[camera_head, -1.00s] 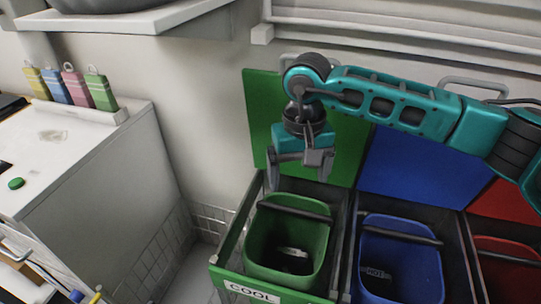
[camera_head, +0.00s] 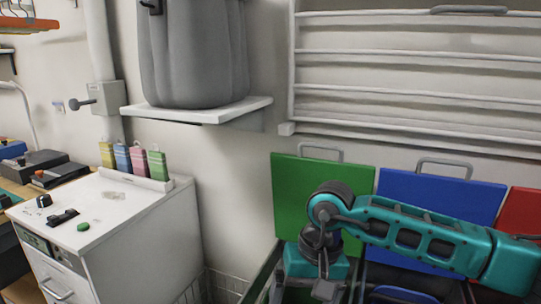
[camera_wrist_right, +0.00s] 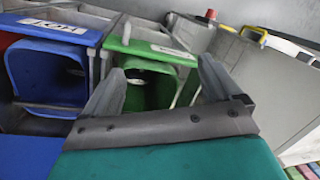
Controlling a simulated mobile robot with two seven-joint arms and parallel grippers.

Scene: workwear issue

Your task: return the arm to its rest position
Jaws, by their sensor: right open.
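My right arm, teal and black, comes in from the right in the head view. Its right gripper (camera_head: 320,291) points down in front of the green panel, low in the picture, with its fingertips cut off by the bottom edge. In the right wrist view the two grey fingers of the gripper (camera_wrist_right: 160,72) stand apart with nothing between them. Beyond them is the green bin (camera_wrist_right: 186,98), with something pale and partly hidden inside. My left gripper is out of view.
A blue bin (camera_wrist_right: 28,72) stands beside the green one. A white cabinet (camera_head: 150,245) stands left.

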